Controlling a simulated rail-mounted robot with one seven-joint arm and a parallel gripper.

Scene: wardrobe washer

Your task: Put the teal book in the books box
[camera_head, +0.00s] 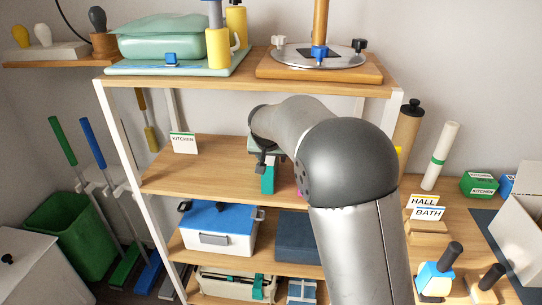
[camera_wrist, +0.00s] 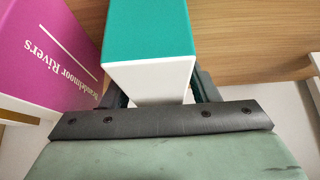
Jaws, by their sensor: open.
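The teal book (camera_head: 268,180) stands upright on the middle shelf, partly hidden by my arm. In the wrist view the teal book (camera_wrist: 150,35) shows its teal cover and white page edge between the two dark fingers. My gripper (camera_head: 262,160) is at the book; the wrist view shows my gripper (camera_wrist: 158,92) open, with a finger on either side of it. Whether the fingers touch it, I cannot tell. No box marked for books can be made out.
A magenta book (camera_wrist: 55,60) stands close on the left in the wrist view. A KITCHEN card (camera_head: 183,143) stands on the shelf's left. The top shelf (camera_head: 245,75) is above the gripper. A pale open-topped box (camera_head: 525,220) stands at the far right. The shelf's left part is mostly clear.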

